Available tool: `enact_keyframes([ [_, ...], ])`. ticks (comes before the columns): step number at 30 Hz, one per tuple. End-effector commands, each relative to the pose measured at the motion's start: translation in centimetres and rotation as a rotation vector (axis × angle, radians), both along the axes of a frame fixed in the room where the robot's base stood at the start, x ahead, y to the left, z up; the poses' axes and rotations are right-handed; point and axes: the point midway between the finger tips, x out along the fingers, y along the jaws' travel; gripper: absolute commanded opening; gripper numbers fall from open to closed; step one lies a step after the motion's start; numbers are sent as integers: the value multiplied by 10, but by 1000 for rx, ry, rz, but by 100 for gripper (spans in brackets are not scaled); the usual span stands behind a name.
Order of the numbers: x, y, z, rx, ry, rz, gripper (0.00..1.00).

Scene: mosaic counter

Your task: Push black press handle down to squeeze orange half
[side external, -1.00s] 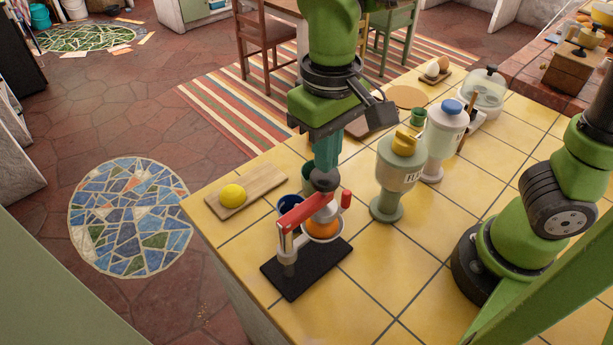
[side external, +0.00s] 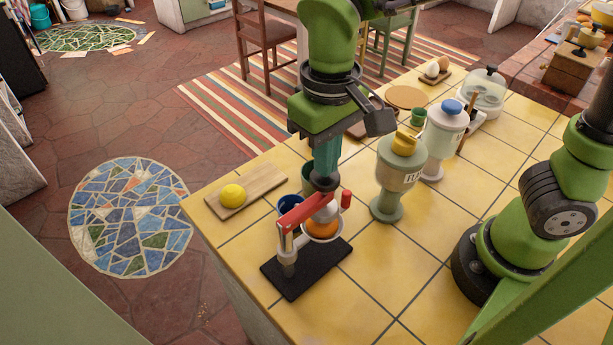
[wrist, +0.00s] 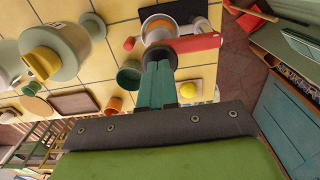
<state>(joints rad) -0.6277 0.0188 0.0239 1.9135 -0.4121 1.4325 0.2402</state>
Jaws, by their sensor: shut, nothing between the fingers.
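The juice press stands on the counter with a black base (side external: 300,272) and a red lever arm (side external: 303,212).
A blue cup (side external: 289,204) stands close behind the press. A yellow lemon (side external: 232,195) lies on a wooden board (side external: 265,182) to the left. A pale green canister (side external: 398,170) and a white canister (side external: 443,142) stand to the right. Tiles in front are clear.

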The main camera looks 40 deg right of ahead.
Motion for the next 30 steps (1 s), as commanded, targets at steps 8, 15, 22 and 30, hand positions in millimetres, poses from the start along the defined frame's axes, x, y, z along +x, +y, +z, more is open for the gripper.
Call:
enact_keyframes([
  [8,0,0,-12,0,3,-2,0],
  [15,0,0,-16,1,1,-1,0],
  [22,0,0,-19,0,2,-1,0],
  [30,0,0,-23,-1,2,0,0],
])
